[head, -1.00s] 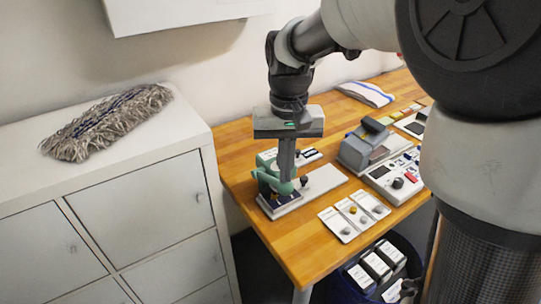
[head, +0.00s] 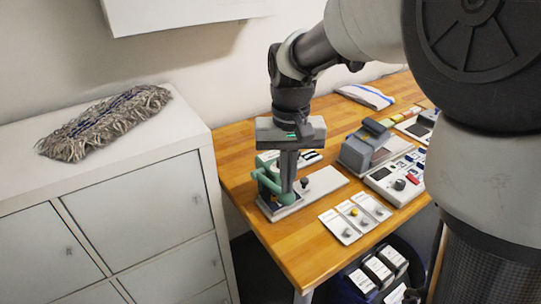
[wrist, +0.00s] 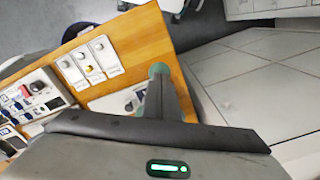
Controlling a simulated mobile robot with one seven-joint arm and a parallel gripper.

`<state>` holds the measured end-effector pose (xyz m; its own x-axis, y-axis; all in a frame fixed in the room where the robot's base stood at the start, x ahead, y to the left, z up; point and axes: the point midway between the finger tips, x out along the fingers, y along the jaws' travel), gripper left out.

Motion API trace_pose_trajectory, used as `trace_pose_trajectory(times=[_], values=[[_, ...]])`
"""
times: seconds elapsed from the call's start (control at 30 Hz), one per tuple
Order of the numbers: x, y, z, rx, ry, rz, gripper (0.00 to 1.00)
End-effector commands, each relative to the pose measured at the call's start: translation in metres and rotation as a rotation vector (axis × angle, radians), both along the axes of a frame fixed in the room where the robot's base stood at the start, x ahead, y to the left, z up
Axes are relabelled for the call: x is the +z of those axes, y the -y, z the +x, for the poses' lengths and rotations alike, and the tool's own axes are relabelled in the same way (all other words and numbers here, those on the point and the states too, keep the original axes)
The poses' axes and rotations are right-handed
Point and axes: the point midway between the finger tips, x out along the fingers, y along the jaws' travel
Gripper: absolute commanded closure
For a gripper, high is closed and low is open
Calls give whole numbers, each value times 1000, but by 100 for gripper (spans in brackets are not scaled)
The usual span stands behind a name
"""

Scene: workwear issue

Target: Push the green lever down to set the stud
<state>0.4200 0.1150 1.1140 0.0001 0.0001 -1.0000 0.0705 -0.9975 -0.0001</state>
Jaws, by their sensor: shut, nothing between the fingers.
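The green press (head: 266,180) stands on its pale base at the left edge of the wooden table. Its green lever (head: 272,187) slopes down toward the front. My gripper (head: 288,192) is shut and empty, pointing straight down close beside the lever on its right. It partly hides the press, and I cannot tell whether finger and lever touch. In the wrist view the round green lever end (wrist: 158,69) shows just beyond my shut fingers (wrist: 160,88). The stud and the work under the press are too small or hidden to make out.
A card with several studs (head: 352,218) is in front, a control box (head: 395,180) and a grey device (head: 362,150) further right. A dark bin (head: 375,275) stands below; a white cabinet (head: 130,200) is at left.

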Motion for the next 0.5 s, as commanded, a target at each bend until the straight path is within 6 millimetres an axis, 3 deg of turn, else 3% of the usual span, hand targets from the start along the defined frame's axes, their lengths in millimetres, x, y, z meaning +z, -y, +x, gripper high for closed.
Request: trace_pose_trajectory(times=[0.5], values=[[-8,0,-1,0,0,0,100]])
